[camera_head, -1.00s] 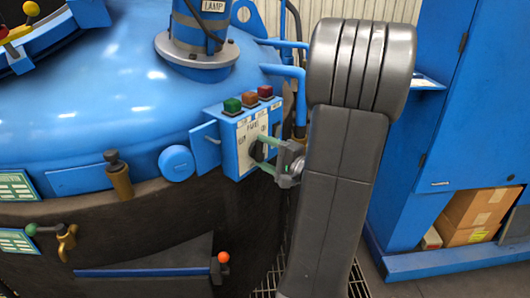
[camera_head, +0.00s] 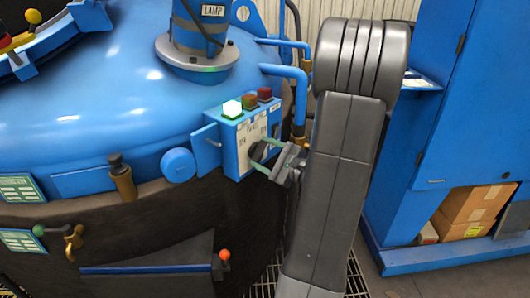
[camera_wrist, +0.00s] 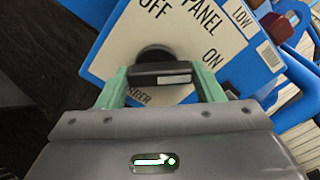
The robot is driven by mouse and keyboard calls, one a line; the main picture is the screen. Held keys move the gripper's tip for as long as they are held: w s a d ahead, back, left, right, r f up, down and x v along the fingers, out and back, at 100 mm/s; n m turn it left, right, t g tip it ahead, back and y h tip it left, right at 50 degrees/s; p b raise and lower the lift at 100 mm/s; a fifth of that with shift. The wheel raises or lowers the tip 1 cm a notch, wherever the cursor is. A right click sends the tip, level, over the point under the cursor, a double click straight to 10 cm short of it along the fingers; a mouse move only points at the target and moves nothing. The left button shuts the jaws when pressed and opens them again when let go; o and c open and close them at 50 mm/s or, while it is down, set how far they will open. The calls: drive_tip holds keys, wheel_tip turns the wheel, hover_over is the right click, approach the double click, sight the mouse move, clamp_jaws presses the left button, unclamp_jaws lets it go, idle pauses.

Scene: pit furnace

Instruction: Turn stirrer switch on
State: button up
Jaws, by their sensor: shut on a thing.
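The blue control box (camera_head: 228,150) stands on the side of the blue furnace and has a white labelled front. In the wrist view, the black rotary switch (camera_wrist: 158,74) sits on the white panel (camera_wrist: 125,45), with "OFF" at its upper left and "ON" at its right. My gripper (camera_head: 262,160) has its green fingers around the switch knob, one on each side, shut on it. It also shows in the wrist view (camera_wrist: 160,88). The green lamp (camera_head: 232,108) on top of the box is lit bright. Part of the switch is hidden by my gripper.
A brown button (camera_head: 249,100) and a red button (camera_head: 264,94) sit beside the green lamp. Blue pipes (camera_head: 285,72) run behind the box. A blue cabinet (camera_head: 430,120) with cardboard boxes (camera_head: 475,205) stands at the right.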

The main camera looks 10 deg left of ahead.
drive_tip(key=shift+f, duration=0.1)
idle(0.3)
drive_tip(key=o, duration=1)
drive_tip(key=v, duration=1.3)
drive_tip(key=shift+s+d, duration=0.2)
drive_tip(key=shift+d, duration=0.15)
drive_tip(key=x, duration=1.3)
drive_tip(key=shift+w+a, duration=0.2)
drive_tip(key=shift+a, duration=0.15)
